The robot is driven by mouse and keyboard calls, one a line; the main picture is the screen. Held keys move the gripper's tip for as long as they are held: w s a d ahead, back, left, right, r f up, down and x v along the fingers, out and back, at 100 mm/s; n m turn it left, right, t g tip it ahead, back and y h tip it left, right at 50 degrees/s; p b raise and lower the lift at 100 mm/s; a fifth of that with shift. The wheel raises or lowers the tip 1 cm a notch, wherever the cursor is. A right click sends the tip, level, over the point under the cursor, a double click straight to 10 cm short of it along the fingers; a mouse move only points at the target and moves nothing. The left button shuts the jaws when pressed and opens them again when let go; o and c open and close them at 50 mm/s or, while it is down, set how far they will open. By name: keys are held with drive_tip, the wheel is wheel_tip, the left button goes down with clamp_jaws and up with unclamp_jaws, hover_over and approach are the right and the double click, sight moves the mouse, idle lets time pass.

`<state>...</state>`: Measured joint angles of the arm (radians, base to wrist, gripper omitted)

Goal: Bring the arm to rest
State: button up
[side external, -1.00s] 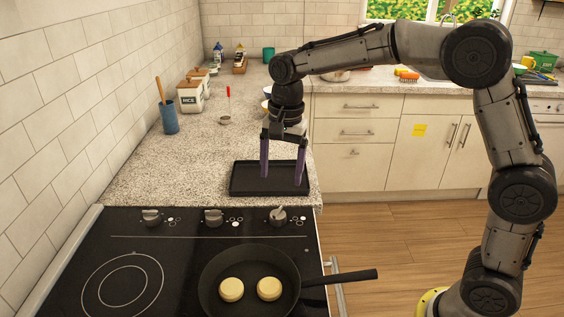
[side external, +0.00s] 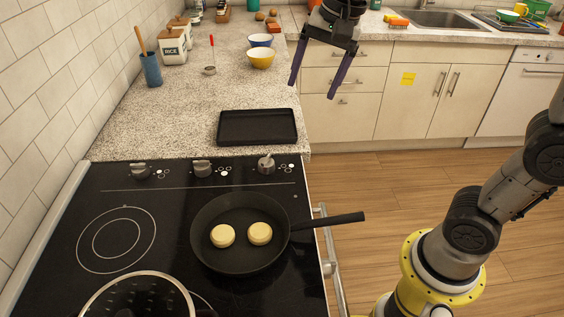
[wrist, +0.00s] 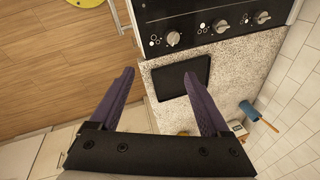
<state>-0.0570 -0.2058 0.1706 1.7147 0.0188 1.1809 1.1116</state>
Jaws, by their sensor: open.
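My gripper (side external: 312,90) has dark purple fingers, spread apart with nothing between them. In the side external view it hangs in the air to the right of and beyond the black tray (side external: 257,127), in front of the cabinet drawers. In the wrist view the open fingers (wrist: 159,72) point toward the counter edge, and the tray (wrist: 182,78) shows next to the right finger. The tray looks empty. My arm's upper links run partly out of the side external view.
A black pan (side external: 208,254) with two yellow round pieces sits on the stove (side external: 90,205), its handle past the stove's right edge. A pot lid (side external: 150,290) is at the front. Bowls (side external: 262,59) and jars (side external: 173,45) stand on the counter. The floor (side external: 400,190) is clear.

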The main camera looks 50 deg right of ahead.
drive_tip(key=s+d+f+n+t, duration=0.1)
drive_tip(key=s+f+n, duration=0.3)
drive_tip(key=s+n, duration=0.2)
drive_tip(key=s+d+f+n+t, duration=0.1)
drive_tip(key=s+f+n, duration=0.3)
drive_tip(key=s, duration=0.7)
drive_tip(key=shift+s+d+n, duration=0.15)
drive_tip(key=shift+n, duration=0.95)
